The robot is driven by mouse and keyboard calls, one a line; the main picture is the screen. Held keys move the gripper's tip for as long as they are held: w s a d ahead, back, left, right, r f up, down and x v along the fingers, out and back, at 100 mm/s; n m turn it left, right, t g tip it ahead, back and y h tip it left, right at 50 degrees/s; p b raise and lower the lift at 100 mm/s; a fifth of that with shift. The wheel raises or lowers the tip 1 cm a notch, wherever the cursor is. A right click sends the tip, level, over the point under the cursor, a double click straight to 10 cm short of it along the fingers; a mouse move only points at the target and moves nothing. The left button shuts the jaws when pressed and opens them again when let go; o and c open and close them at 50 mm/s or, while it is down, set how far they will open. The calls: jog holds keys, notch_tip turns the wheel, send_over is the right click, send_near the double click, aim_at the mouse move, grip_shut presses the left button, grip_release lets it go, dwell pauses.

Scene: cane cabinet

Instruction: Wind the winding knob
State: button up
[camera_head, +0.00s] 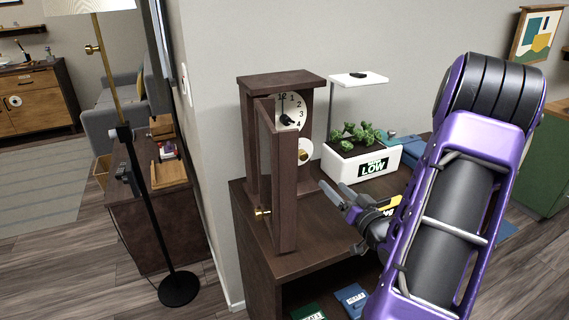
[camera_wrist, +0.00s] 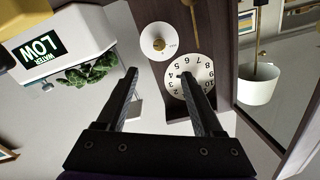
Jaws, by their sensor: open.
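A dark brown wooden clock (camera_head: 278,85) stands on the cabinet, its framed door (camera_head: 284,190) swung open toward the front. Its white numbered dial (camera_head: 299,108) also shows in the wrist view (camera_wrist: 200,78), upside down and partly behind a finger. Below the dial is a white disc with a brass knob (camera_head: 305,155), apparently the winding knob.
A white planter (camera_head: 345,168) labelled LOW, with green plants under a lamp panel, stands right of the clock, close to my gripper. The open door stands left of my gripper. Books (camera_head: 352,298) lie in the cabinet's lower shelf. A floor lamp stands farther left.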

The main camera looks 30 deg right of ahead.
aim_at(305, 156)
jog(key=w, duration=1.1)
jog(key=w+d, duration=0.1)
jog(key=w, duration=0.5)
jog(key=shift+w+r, duration=0.1)
jog(key=shift+w, duration=0.05)
grip_shut()
